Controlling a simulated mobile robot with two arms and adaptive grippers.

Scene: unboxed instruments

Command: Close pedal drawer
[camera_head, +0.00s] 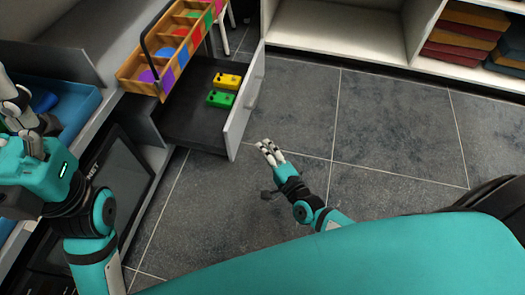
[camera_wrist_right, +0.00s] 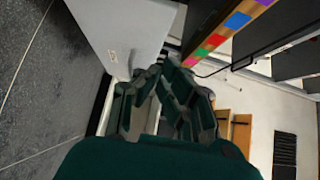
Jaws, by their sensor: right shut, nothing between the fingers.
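The pedal drawer (camera_head: 190,124) stands pulled out, with a dark inside and a white front panel (camera_head: 246,98). A yellow pedal (camera_head: 228,81) and a green pedal (camera_head: 220,99) lie in it. The white drawer front also shows in the right wrist view (camera_wrist_right: 122,32), with a small handle. My right gripper (camera_head: 268,147) is shut and empty, to the right of the drawer front's near end and apart from it. Its fingers show in the right wrist view (camera_wrist_right: 168,85). My left gripper (camera_head: 20,120) is at the left edge above the counter; its finger state is unclear.
A wooden box (camera_head: 128,78) with colored compartments and a dark handle sits above the drawer. A blue tray (camera_head: 78,118) lies on the left counter. A white shelf (camera_head: 345,45) with colored stacks stands at the back. The tiled floor (camera_head: 390,130) right of the drawer is clear.

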